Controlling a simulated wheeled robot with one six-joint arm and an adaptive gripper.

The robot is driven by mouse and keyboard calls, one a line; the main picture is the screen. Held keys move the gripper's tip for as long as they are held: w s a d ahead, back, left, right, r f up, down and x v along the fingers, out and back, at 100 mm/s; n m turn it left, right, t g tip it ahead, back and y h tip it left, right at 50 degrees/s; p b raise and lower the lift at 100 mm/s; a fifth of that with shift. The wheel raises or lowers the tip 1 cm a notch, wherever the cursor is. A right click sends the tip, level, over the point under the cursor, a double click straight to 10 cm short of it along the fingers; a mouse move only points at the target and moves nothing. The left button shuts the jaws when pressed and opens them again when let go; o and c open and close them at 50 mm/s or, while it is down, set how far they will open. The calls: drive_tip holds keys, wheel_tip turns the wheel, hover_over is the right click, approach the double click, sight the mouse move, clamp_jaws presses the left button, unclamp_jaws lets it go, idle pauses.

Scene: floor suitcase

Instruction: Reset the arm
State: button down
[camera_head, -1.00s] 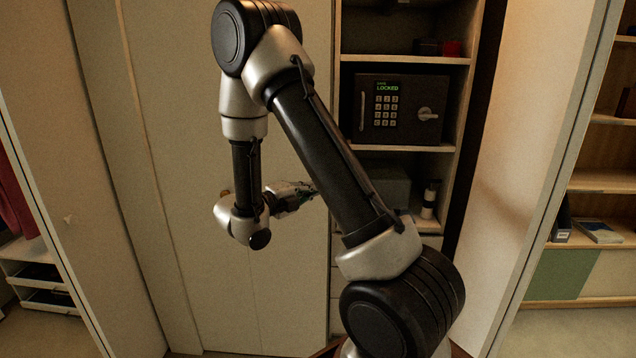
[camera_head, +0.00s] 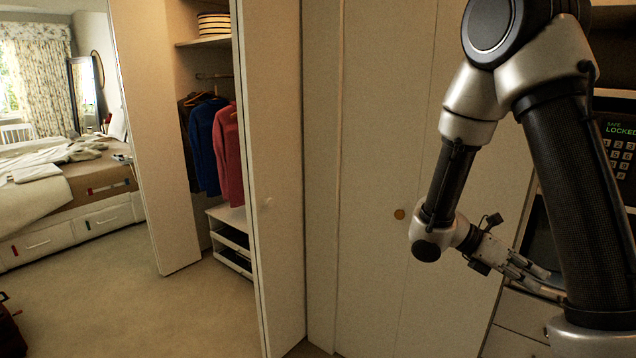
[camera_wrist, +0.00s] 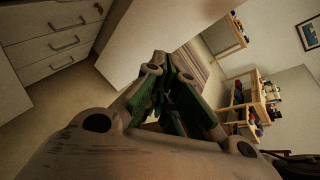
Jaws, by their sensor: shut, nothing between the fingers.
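My arm stands at the right of the head view, folded with its forearm hanging down. My gripper (camera_head: 540,284) points right and slightly down at the end of it, partly hidden behind my thick arm link. In the wrist view my gripper (camera_wrist: 172,72) shows from behind, its grey and green fingers drawn together. It is shut and holds nothing.
The closet door (camera_head: 275,180) stands open at centre left, with hanging clothes (camera_head: 212,140) behind it. A safe (camera_head: 620,150) shows at the right edge. A bed (camera_head: 70,195) is at the far left. Drawers (camera_wrist: 55,45) show in the wrist view.

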drive_tip(key=s+a+r+m+t+y, duration=0.4)
drive_tip(key=s+r+m+y, duration=0.1)
drive_tip(key=m, duration=0.4)
drive_tip(key=s+a+r+m+t+y, duration=0.4)
drive_tip(key=s+r+m+t+y, duration=0.1)
drive_tip(key=r+m, duration=0.5)
drive_tip(key=shift+s+a+r+y, duration=0.2)
drive_tip(key=shift+s+y, duration=0.5)
drive_tip(key=shift+y, duration=0.4)
